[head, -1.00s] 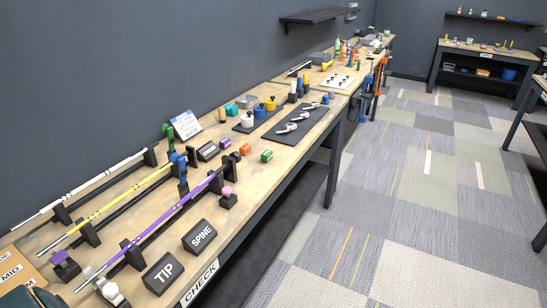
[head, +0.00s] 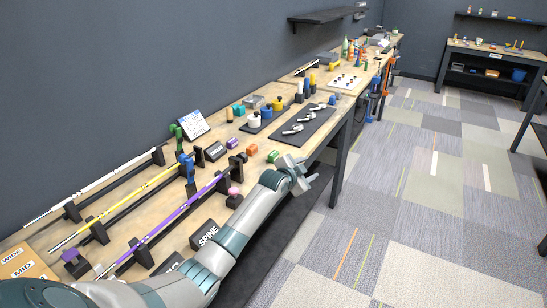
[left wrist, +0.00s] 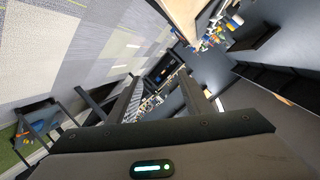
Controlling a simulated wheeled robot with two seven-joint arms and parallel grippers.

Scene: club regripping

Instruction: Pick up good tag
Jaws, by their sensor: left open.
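My left gripper (head: 301,174) is open and empty in the head view, beyond the bench's front edge, and its two dark fingers stand apart in the left wrist view (left wrist: 163,98). No tag readable as "good" shows. Small coloured blocks lie on the bench left of the gripper: a green block (head: 272,156), an orange block (head: 252,150) and a purple block (head: 232,143). The green one is nearest the gripper, with a gap between them. I cannot tell which, if any, is the good tag. My right gripper is not in view.
White, yellow (head: 130,199) and purple (head: 185,210) shafts rest on black stands along the bench (head: 225,178). My left arm covers its front edge, beside the SPINE block (head: 206,234). A dark mat (head: 305,124) holds metal heads. Carpeted floor (head: 400,220) at right is open.

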